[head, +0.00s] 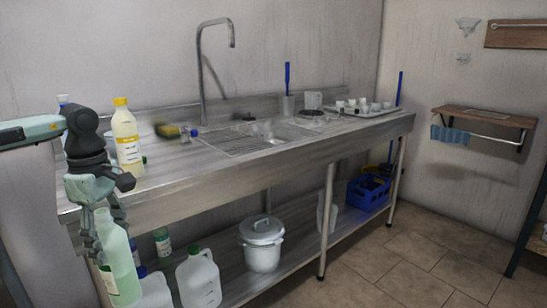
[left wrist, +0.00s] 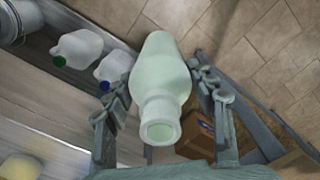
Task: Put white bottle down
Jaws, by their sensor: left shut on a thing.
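The white bottle (head: 121,265), tinted pale green and with no cap, is held in my left gripper (head: 106,232) at the lower left of the head view. It hangs roughly upright, in front of the counter's left end and below its top. In the left wrist view the bottle (left wrist: 161,68) lies between the two fingers of the left gripper (left wrist: 166,88), its open neck toward the camera. The floor shows beyond the bottle, and its base is hidden in that view. My right gripper is not in view.
White jugs (head: 198,279) and a lidded white bucket (head: 262,245) stand on the lower shelf (head: 300,258). A yellow-capped bottle (head: 126,138) stands on the steel counter (head: 187,178). A cardboard box (left wrist: 197,134) shows beside the right finger. Open tiled floor (head: 400,265) lies at right.

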